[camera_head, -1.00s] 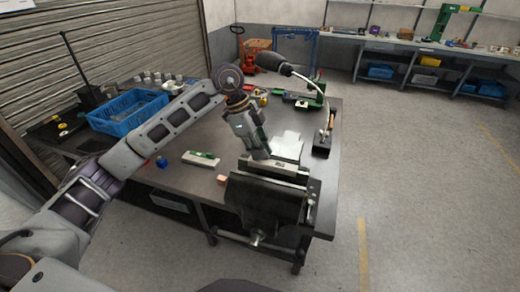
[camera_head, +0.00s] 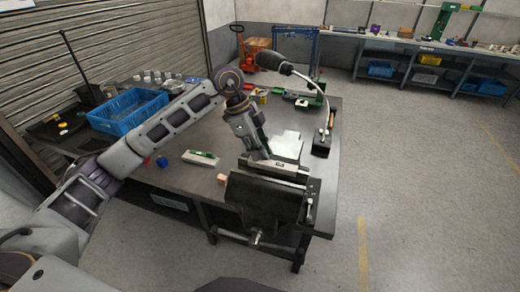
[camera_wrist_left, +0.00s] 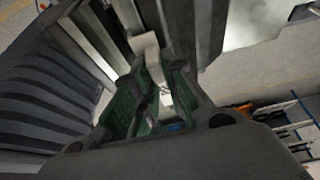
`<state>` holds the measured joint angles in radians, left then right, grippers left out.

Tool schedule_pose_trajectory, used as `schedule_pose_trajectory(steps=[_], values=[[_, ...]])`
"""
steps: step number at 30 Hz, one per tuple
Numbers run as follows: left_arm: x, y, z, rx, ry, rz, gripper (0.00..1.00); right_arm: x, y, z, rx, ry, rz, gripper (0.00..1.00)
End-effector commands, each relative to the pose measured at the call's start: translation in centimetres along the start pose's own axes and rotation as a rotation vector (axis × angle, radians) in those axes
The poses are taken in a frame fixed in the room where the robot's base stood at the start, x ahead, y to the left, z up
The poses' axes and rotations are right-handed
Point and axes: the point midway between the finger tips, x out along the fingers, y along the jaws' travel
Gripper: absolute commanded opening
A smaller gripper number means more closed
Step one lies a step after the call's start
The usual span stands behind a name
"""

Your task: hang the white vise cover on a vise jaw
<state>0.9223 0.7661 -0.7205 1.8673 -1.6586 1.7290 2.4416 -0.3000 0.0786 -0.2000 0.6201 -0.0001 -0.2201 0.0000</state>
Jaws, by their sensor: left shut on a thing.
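The dark vise (camera_head: 265,203) is fixed at the near right corner of the workbench. The white vise cover (camera_head: 280,164), a pale strip with a small dark mark, is at the top of the vise jaws. I cannot tell whether it rests fully on a jaw. My left gripper (camera_head: 263,154) points down at the cover from above and behind. In the left wrist view its green-padded fingers (camera_wrist_left: 152,95) are shut on the pale cover (camera_wrist_left: 149,55), close to the vise's grey metal. The fingers partly hide the cover. My right gripper is not in view.
On the workbench (camera_head: 187,182) are a blue crate (camera_head: 128,112), a white-and-green block (camera_head: 200,158), a small orange block (camera_head: 222,179) and a blue piece (camera_head: 162,161). A lamp (camera_head: 272,61) arches over the bench behind my gripper. Open floor lies to the right.

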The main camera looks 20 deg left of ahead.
Motion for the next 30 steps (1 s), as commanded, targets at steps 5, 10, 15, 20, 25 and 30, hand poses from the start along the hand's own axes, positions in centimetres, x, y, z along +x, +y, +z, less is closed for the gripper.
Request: schedule_pose_trajectory(steps=[5, 10, 15, 20, 25, 30], values=[[0.03, 0.01, 0.01, 0.000, 0.000, 0.000, 0.00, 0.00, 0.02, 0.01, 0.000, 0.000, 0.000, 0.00], [0.03, 0.01, 0.02, 0.000, 0.000, 0.000, 0.00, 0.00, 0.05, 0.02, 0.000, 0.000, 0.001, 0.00], [0.03, 0.01, 0.03, 0.000, -0.001, 0.001, 0.34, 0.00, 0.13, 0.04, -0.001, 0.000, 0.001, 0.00], [0.03, 0.01, 0.03, 0.000, -0.001, 0.001, 0.38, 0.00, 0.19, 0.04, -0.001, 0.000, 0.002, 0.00], [0.02, 0.02, 0.03, 0.000, -0.001, 0.001, 0.38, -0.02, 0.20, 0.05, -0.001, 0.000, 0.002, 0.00], [-0.32, 0.01, -0.11, 0.000, -0.001, 0.001, 0.38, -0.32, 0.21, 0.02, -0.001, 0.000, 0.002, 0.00]])
